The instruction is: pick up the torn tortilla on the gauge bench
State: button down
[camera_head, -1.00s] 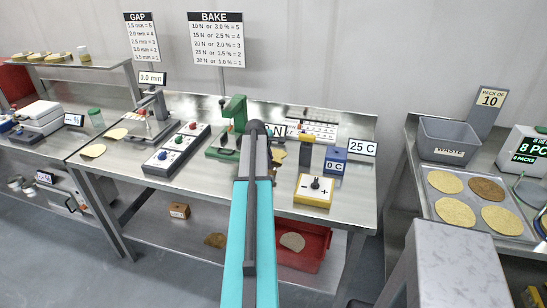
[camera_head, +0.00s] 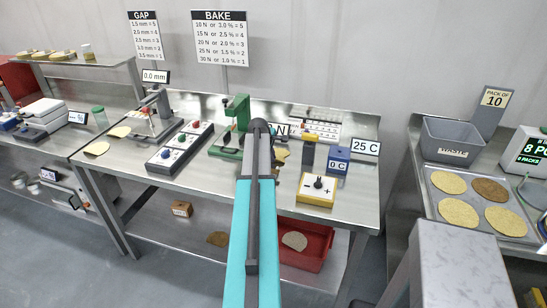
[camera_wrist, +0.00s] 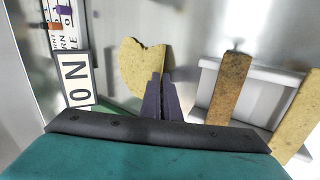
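The torn tortilla (camera_wrist: 143,62) is a yellowish piece with a notched, uneven edge. In the wrist view it shows just beyond my gripper's dark fingers. In the head view a small part of the tortilla (camera_head: 281,155) shows right of my arm, on the steel gauge bench (camera_head: 245,194). My gripper (camera_wrist: 163,80) has its two fingers close together, overlapping the tortilla's lower right part in the picture. Whether they touch or pinch it cannot be told. In the head view my arm hides the fingers.
A green press (camera_head: 236,120) stands left of my arm. A blue block (camera_head: 337,160) and a yellow control box (camera_head: 317,189) are to the right. A red bin (camera_head: 318,238) sits on the lower shelf.

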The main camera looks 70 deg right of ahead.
jog(key=shift+r, duration=0.1)
jog(key=shift+r+b, duration=0.8)
jog(key=shift+r, duration=0.6)
jog(key=shift+a+r, duration=0.15)
jog(key=shift+a, duration=0.1)
jog(key=a+b, duration=0.1)
jog(key=a, duration=0.4)
jog(key=s+a+r+b, duration=0.1)
jog(key=a+b, duration=0.1)
jog(key=a, duration=0.3)
jog(key=a+b, duration=0.1)
jog(key=a, duration=0.4)
jog(key=shift+s+r, duration=0.2)
jog(key=shift+r, duration=0.05)
jog(key=shift+a, duration=0.2)
